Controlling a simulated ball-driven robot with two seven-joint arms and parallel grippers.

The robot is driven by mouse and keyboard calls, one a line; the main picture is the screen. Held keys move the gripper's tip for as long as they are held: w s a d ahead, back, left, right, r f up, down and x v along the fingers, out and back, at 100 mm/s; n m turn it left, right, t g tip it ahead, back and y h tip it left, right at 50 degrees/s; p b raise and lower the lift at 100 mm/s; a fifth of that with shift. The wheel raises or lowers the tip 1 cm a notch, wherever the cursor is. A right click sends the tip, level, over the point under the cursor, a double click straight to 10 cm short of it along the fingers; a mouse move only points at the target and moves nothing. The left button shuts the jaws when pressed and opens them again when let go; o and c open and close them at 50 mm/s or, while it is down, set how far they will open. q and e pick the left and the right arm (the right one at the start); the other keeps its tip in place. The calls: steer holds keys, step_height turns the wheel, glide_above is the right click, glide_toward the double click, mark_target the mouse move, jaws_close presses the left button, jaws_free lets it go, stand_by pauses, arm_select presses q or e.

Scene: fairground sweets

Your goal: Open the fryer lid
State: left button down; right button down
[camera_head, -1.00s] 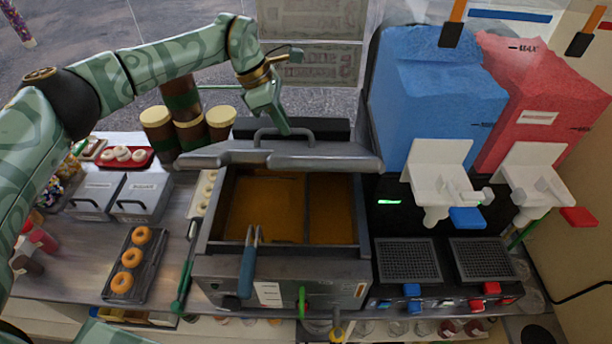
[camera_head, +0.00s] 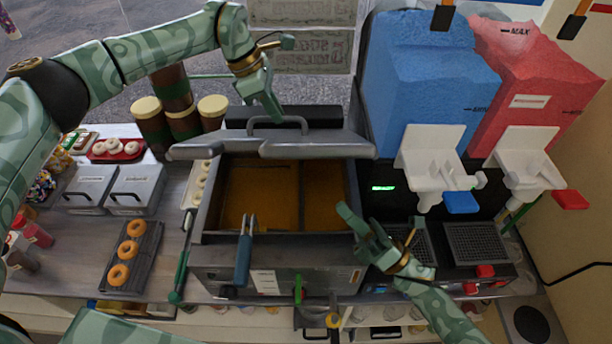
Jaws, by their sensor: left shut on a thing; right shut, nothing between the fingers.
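The fryer (camera_head: 215,262) stands in the middle of the counter, with orange-brown oil (camera_head: 265,195) showing in its two bays. The fryer lid (camera_head: 340,143) is raised at the back of the opening and seen nearly edge-on, its handle (camera_head: 280,121) on top. My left gripper (camera_head: 277,112) is at the handle, shut on it; the fingertips partly hide the contact. My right gripper (camera_head: 350,219) is shut and empty, above the fryer's right front edge, apart from the lid.
Blue-handled tongs (camera_head: 244,258) hang at the fryer's front rim. Blue (camera_head: 425,85) and red (camera_head: 530,90) slush dispensers stand to the right. A doughnut tray (camera_head: 146,262), grey lidded bins (camera_head: 136,192) and brown jars (camera_head: 153,125) are to the left.

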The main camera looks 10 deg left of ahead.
arm_select(q)
steer(key=shift+a+f, duration=0.2)
steer(key=shift+f, duration=0.05)
arm_select(e)
steer(key=x, duration=1.1)
steer(key=shift+s+a, duration=0.15)
steer(key=shift+s, duration=0.1)
